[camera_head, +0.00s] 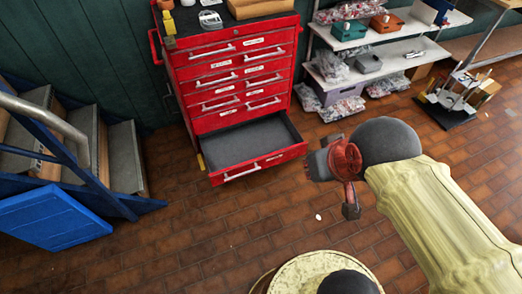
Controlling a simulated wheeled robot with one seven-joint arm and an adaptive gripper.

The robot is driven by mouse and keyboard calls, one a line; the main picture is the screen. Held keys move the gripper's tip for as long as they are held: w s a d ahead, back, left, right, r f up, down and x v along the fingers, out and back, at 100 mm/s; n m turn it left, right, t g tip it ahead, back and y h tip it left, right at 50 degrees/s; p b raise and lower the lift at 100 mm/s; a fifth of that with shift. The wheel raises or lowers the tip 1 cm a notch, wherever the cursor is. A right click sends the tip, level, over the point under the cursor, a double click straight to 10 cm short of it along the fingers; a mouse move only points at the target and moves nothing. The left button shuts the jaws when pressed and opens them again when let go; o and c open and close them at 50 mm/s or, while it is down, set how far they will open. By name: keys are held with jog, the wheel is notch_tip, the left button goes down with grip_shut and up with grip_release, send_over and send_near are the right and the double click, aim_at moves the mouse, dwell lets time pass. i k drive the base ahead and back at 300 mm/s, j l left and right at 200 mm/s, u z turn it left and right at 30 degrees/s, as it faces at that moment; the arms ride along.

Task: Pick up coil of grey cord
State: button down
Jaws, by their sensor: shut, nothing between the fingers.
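A small pale grey looped item (210,19), which looks like the coil of grey cord, lies on top of the red tool cabinet (240,82) near its front edge. It is too small to make out single turns. My gripper (318,165), with red and dark grey parts, is at the end of my yellow-sleeved arm, in front of and right of the cabinet's open bottom drawer. It is shut and empty, well apart from the looped item and lower in the picture.
The cabinet's open drawer (252,150) juts out and looks empty. A yellow item (168,20) and a wooden box (262,7) flank the looped item. White shelves (395,52) with bags and boxes stand right. Blue-framed steps (85,150) stand left. Brick-tiled floor lies between.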

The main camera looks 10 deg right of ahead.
aim_at(210, 21)
jog(key=i+j+z, duration=0.2)
jog(key=i+j, duration=0.35)
jog(key=i, duration=0.3)
jog(key=i+j+z, duration=0.25)
jog(key=i+j, duration=0.45)
jog(key=i, duration=0.15)
